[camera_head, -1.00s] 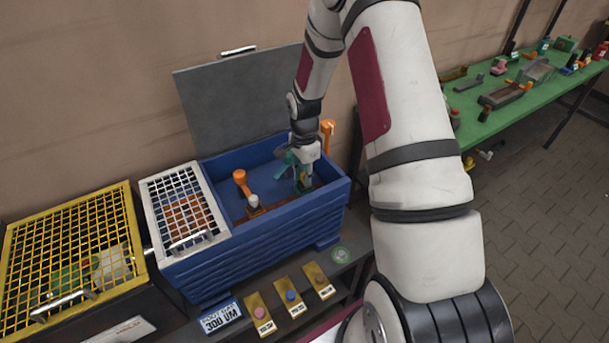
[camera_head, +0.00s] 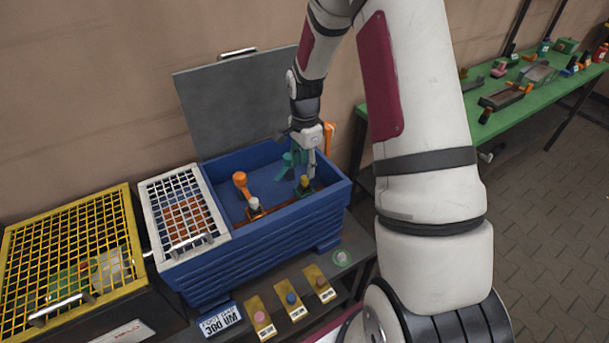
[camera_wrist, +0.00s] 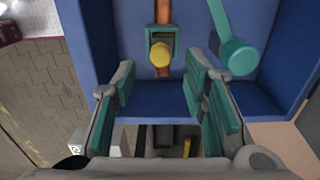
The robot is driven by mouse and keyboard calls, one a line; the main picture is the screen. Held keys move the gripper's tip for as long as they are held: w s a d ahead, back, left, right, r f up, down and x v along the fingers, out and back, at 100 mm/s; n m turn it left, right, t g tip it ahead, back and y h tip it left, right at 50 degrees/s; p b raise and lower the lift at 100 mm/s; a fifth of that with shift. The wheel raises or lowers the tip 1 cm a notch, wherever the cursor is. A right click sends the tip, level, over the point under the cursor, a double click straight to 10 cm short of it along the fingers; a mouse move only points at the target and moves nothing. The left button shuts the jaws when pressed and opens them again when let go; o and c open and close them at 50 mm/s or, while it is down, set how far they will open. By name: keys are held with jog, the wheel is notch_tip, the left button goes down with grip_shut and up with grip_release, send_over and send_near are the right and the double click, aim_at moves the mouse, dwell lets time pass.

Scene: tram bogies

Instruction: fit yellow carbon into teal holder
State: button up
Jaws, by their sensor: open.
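The yellow carbon (camera_head: 304,181) stands at the teal holder (camera_head: 306,193) in the blue bin. In the wrist view, the carbon's round yellow end (camera_wrist: 160,54) shows inside the outline of the square teal frame (camera_wrist: 160,29), covering its lower part. How deep it sits cannot be told. My gripper (camera_head: 312,172) is above the carbon. In the wrist view, its teal-padded fingers (camera_wrist: 158,82) are spread and empty, with the carbon beyond them and apart from them. A teal lever with a round end (camera_wrist: 237,57) is to the right of the holder.
The blue bin's walls (camera_head: 262,234) surround the holder, with its grey lid (camera_head: 240,100) raised behind. An orange lever (camera_head: 241,182) and a white-topped piece (camera_head: 254,204) are left of the holder. An orange bar (camera_wrist: 163,12) runs behind the holder.

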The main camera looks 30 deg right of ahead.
jog(key=s+a+r+n+t, duration=0.1)
jog(key=s+a+r+n, duration=0.2)
jog(key=r, duration=0.5)
jog(key=s+a+r+n, duration=0.2)
jog(key=s+r, duration=0.1)
jog(key=r, duration=0.4)
jog(key=s+a+r+n+t, duration=0.1)
jog(key=s+a+r+n, duration=0.2)
jog(key=r, duration=0.5)
jog(key=s+a+r+n+t, duration=0.1)
jog(key=s+a+r+n, duration=0.2)
jog(key=s+n, duration=0.2)
jog(key=s+a+r+n+t, duration=0.2)
jog(key=s+n, duration=0.3)
jog(key=s, duration=0.6)
jog(key=shift+s+a+r, duration=0.15)
jog(key=shift+a+r, duration=0.25)
jog(key=shift+a, duration=0.2)
jog(key=shift+d, duration=0.1)
